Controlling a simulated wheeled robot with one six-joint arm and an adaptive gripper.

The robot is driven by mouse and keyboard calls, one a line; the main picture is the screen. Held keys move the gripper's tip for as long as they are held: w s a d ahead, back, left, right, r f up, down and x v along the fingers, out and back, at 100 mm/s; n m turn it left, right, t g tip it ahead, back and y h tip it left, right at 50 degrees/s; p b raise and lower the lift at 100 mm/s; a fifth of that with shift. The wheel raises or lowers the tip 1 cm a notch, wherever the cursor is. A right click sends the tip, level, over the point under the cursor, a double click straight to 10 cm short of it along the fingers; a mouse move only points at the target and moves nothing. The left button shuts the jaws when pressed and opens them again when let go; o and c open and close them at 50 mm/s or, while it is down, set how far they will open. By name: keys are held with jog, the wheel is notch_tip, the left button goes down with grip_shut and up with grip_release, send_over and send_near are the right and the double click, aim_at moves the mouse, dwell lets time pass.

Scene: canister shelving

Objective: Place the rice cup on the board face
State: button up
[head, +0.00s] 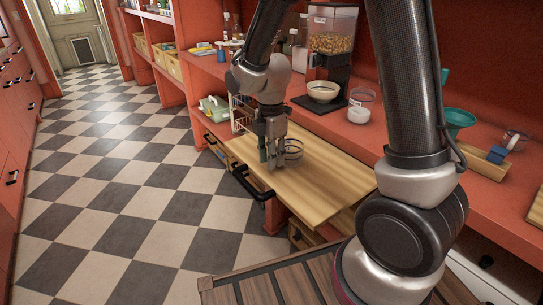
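A small clear cup (293,150), which looks like the rice cup, is at the right side of my gripper, over the far part of the wooden board. Its base looks close to the board, but I cannot tell whether it touches. The light wooden board face (318,186) is pulled out from the counter and is otherwise bare. My gripper (269,163) points down over the board's left part, with its fingers close beside the cup. I cannot tell whether the fingers grip the cup's wall or handle or only stand next to it.
A grain dispenser (331,42) with a cream bowl (322,92) stands on the red counter behind. A clear container (362,97), a white dish (358,114) and a teal funnel (457,119) are to the right. Checkered floor (130,190) lies open at left.

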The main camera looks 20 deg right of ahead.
notch_tip(320, 180, up, 12)
jog(key=r, duration=0.1)
jog(key=s+d+r+m+t, duration=0.2)
jog(key=s+d+r+m, duration=0.1)
jog(key=s+d+m, duration=0.4)
jog(key=s+d+r+m+t, duration=0.2)
jog(key=s+d+r+m, duration=0.2)
jog(key=s+d+m, duration=0.4)
jog(key=s+m, duration=0.3)
jog(key=m, duration=0.3)
jog(key=shift+s+d+r, duration=0.25)
jog(key=shift+s+d, duration=0.05)
jog(key=shift+s, duration=0.1)
jog(key=shift+s, duration=0.1)
